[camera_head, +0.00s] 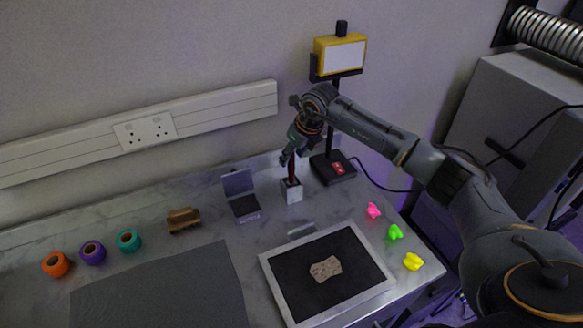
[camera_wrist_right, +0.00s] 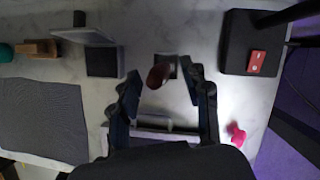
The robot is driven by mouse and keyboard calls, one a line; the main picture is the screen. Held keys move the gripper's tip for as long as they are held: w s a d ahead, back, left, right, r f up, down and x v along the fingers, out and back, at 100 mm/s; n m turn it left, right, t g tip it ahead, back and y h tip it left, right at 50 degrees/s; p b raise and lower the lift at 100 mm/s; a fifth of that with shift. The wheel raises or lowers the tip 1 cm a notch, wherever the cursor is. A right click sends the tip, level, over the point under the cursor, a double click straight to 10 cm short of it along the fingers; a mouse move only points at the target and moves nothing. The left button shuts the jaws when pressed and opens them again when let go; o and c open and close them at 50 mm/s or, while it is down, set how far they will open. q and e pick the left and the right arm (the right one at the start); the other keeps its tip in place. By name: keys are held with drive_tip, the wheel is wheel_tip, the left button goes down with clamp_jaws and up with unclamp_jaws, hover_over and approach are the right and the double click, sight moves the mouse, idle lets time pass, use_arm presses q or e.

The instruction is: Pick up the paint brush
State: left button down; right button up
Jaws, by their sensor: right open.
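The paint brush shows as a dark red handle (camera_head: 291,169) standing upright in a small pale block holder (camera_head: 292,191) near the back of the table. My right gripper (camera_head: 292,157) is over the top of the handle, reaching in from the right. In the right wrist view the open fingers (camera_wrist_right: 163,76) are spread to either side of the red handle end (camera_wrist_right: 159,76), with gaps visible. The brush's lower end is hidden in the holder. My left gripper is not in view.
A yellow lamp (camera_head: 339,55) on a dark base (camera_head: 333,169) stands close right of the holder. An open small case (camera_head: 242,193) is on its left. A framed tray (camera_head: 272,279) with a tan fragment (camera_head: 325,268) lies in front. Bright putty-like pieces (camera_head: 395,232) lie right.

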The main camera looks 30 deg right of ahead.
drive_tip(key=shift+x, duration=1)
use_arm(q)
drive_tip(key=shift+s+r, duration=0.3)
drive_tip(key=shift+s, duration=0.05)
use_arm(e)
drive_tip(key=shift+r, duration=0.1)
drive_tip(key=shift+c, duration=0.4)
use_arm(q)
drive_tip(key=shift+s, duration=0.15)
use_arm(e)
clamp_jaws()
